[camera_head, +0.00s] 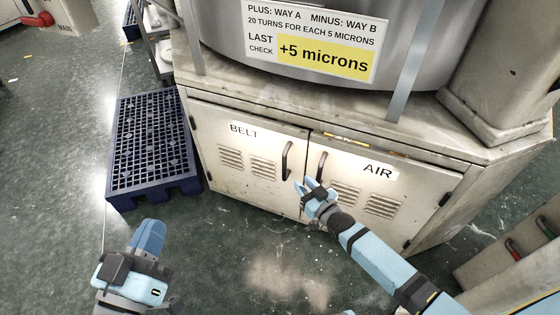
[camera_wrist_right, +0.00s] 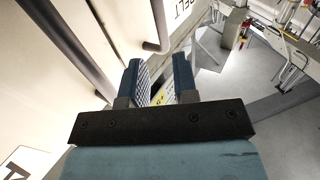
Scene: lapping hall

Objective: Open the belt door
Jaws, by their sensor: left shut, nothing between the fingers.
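The belt door (camera_head: 225,165) is the left door of the pale metal cabinet, marked BELT, and looks shut. Its dark bar handle (camera_head: 287,160) stands near its right edge; the handle's bent end also shows in the right wrist view (camera_wrist_right: 160,38), beyond the fingertips. My right gripper (camera_head: 310,184) is in front of the cabinet, just below and between the two door handles. Its two fingers stand apart in the right wrist view (camera_wrist_right: 158,78), and no handle lies between them. My left gripper (camera_head: 150,236) is shut and empty, low at the left, away from the cabinet.
The air door (camera_head: 375,185) with its own handle (camera_head: 321,166) is right of the belt door and looks shut. A dark blue pallet (camera_head: 150,145) lies on the floor left of the cabinet. Floor in front of the belt door is clear.

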